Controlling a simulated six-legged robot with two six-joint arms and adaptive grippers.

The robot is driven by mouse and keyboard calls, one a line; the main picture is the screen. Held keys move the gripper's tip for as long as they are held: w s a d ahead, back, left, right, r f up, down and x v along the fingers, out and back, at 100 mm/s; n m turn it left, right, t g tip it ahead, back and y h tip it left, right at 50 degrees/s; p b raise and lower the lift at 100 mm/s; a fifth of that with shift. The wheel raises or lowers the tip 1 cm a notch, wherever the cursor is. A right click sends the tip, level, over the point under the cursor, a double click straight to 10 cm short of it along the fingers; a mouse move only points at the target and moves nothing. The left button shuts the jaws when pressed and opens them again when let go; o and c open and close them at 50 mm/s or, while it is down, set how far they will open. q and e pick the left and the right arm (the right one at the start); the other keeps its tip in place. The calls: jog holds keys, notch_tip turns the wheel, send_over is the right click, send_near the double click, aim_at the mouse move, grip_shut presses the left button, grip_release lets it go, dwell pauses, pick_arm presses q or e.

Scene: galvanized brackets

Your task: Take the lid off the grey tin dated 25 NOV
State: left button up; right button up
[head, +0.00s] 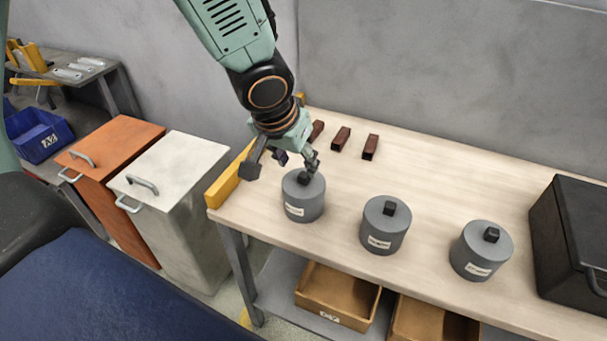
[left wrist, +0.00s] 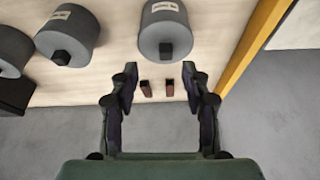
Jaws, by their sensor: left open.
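Three grey lidded tins with dark knobs stand in a row on the workbench: a left tin (head: 304,196), a middle tin (head: 384,227) and a right tin (head: 480,252). Each has a white label, too small to read, so I cannot tell which is dated 25 NOV. My left gripper (head: 283,160) is open and empty, above and just behind the left tin, near its knob (head: 304,176). In the left wrist view my open fingers (left wrist: 160,76) show with one tin (left wrist: 165,22) beyond them, its knob apart from the fingertips. My right gripper is not in view.
Three brown blocks (head: 341,139) lie behind the tins on the workbench (head: 440,175). A black case (head: 572,235) stands at the right end. A yellow strip (head: 231,178) edges the left end. Wooden bins (head: 338,293) sit below; orange and white cabinets (head: 172,168) stand left.

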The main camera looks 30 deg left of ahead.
aim_at(303, 175)
pick_arm(q)
jog(key=shift+w+f, duration=0.2)
jog(key=shift+f, duration=0.15)
jog(key=b+x, duration=0.1)
jog(key=x, duration=0.1)
jog(key=b+x, duration=0.1)
jog(key=x, duration=0.1)
jog(key=w+b+x, duration=0.1)
jog(key=x, duration=0.1)
jog(key=shift+a, duration=0.4)
jog(key=shift+w+f, duration=0.35)
jog(key=shift+f, duration=0.05)
jog(key=shift+s+r, duration=0.15)
jog(key=shift+c, duration=1.2)
jog(key=c, duration=0.4)
grip_shut()
